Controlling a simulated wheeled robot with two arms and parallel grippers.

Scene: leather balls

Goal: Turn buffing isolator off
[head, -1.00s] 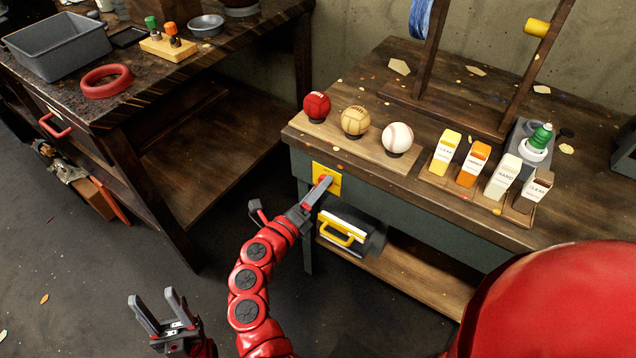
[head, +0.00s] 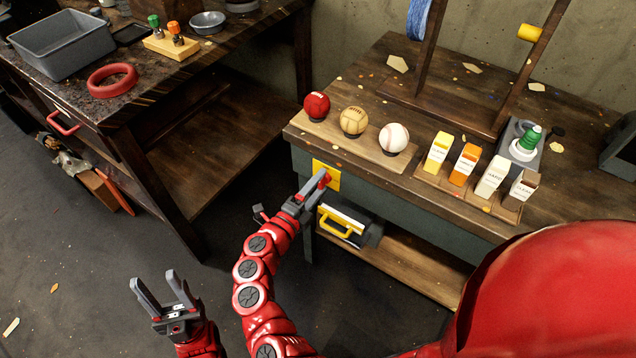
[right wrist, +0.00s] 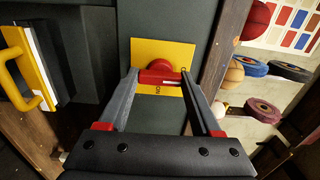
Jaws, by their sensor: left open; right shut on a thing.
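The isolator is a yellow plate (head: 333,172) with a red knob (head: 326,178) on the bench's grey front. My right gripper (head: 321,183) is shut on the knob. In the right wrist view, the knob's red bar (right wrist: 160,77) spans between the fingertips, in front of the round red base (right wrist: 160,66). Black "ON" lettering shows at the lower edge of the yellow plate (right wrist: 150,50); a further letter at its right is partly hidden by a finger. My left gripper (head: 160,283) is open and empty above the floor, well away from the bench.
A yellow-handled box (head: 343,226) is just below the isolator. A wooden board (head: 365,148) with three balls and a rack of several cartons stand on the bench top. A second bench (head: 150,110) stands at left. The floor between is clear.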

